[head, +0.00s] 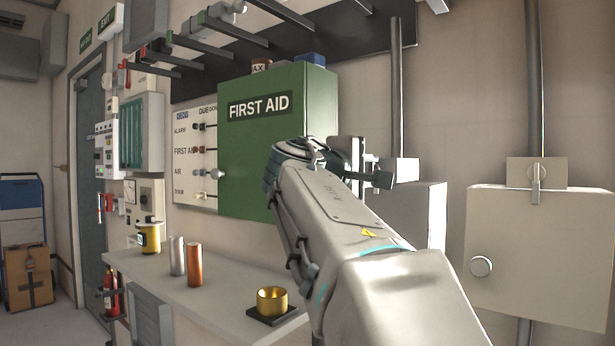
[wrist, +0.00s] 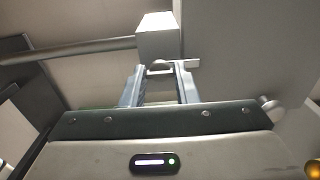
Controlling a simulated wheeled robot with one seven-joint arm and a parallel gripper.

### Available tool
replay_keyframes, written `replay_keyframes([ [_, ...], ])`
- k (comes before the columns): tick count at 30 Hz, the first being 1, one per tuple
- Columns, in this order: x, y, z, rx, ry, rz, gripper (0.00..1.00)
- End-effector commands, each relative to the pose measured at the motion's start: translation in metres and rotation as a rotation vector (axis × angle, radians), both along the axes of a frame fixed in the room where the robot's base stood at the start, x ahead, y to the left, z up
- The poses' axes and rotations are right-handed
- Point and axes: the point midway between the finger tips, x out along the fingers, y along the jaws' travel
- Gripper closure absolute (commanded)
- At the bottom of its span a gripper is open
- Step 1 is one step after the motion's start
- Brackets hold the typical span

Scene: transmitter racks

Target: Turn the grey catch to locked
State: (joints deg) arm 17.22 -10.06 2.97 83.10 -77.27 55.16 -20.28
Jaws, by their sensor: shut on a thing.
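My gripper (head: 382,174) is at the small pale block on top of the grey wall box, right of the green cabinet. The wrist view shows its two fingers (wrist: 160,84) shut on the grey catch (wrist: 160,66), just beside the pale block (wrist: 158,38). A short light bar (wrist: 192,63) sticks out to the right of the fingers. The catch is mostly hidden by the fingers, and in the head view by my wrist, so I cannot tell its angle clearly.
The grey box (head: 425,215) is partly behind my arm. A beige box (head: 540,250) to the right has a knob and an upright lever (head: 536,183) on top. The green first aid cabinet (head: 245,150) is left. A shelf (head: 225,300) below holds cylinders and a brass cup (head: 272,301).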

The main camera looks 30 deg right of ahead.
Motion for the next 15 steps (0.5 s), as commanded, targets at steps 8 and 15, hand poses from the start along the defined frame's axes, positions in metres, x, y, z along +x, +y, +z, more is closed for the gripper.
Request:
replay_keyframes([
  [8, -0.0001, 0.0003, -0.0008, 0.006, -0.006, -0.001, 0.95],
  [15, 0.0, 0.0004, -0.0008, 0.005, -0.007, -0.001, 0.51],
])
